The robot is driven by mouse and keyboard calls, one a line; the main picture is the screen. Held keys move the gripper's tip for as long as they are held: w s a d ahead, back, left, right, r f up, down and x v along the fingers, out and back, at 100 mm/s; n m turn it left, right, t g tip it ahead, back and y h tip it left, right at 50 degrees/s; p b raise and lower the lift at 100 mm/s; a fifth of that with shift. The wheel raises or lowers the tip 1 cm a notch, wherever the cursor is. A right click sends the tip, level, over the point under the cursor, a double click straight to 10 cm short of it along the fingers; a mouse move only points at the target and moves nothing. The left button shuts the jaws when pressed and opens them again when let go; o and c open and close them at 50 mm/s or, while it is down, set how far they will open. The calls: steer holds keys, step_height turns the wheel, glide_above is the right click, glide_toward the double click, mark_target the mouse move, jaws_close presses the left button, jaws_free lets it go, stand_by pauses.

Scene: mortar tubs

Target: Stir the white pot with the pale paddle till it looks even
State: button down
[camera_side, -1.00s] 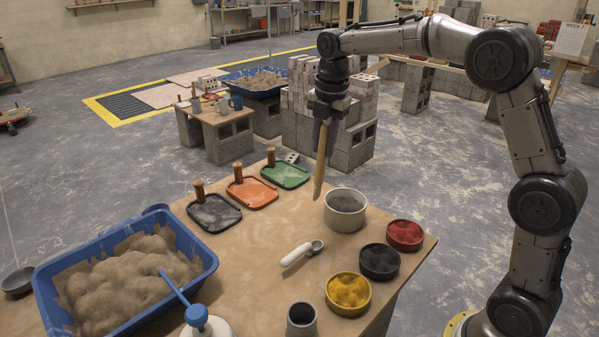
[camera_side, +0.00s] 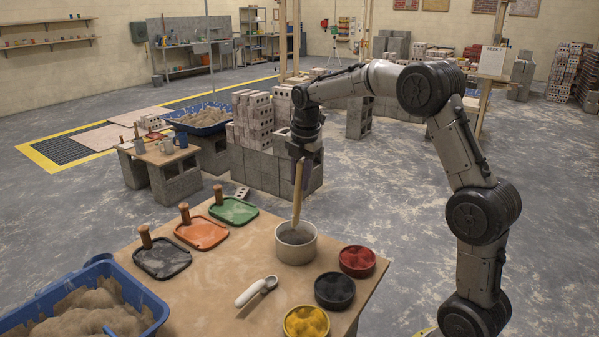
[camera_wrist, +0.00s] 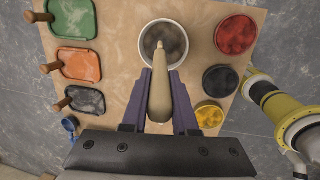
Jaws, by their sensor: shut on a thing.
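The white pot (camera_side: 296,253) stands upright near the table's right-hand far edge; it also shows in the wrist view (camera_wrist: 145,52). Its contents (camera_wrist: 172,40) are grey-brown and look mottled. My gripper (camera_side: 299,158) is above the pot, its two purple fingers (camera_wrist: 159,98) shut on the pale paddle (camera_side: 298,190). The paddle hangs nearly upright, and its lower end reaches into the pot's mouth. In the wrist view the paddle (camera_wrist: 160,95) points at the pot. I cannot tell how deep its tip is.
Red (camera_side: 357,260), black (camera_side: 334,290) and yellow (camera_side: 306,322) pigment bowls stand right and in front of the pot. A white-handled scoop (camera_side: 256,291) lies before it. Green (camera_side: 233,211), orange (camera_side: 202,232) and black (camera_side: 162,258) trays lie left. A blue tub (camera_side: 150,300) holds sand.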

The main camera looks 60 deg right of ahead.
mark_target(300, 202)
steer(key=shift+f, duration=3.65)
steer(key=shift+a, duration=0.1)
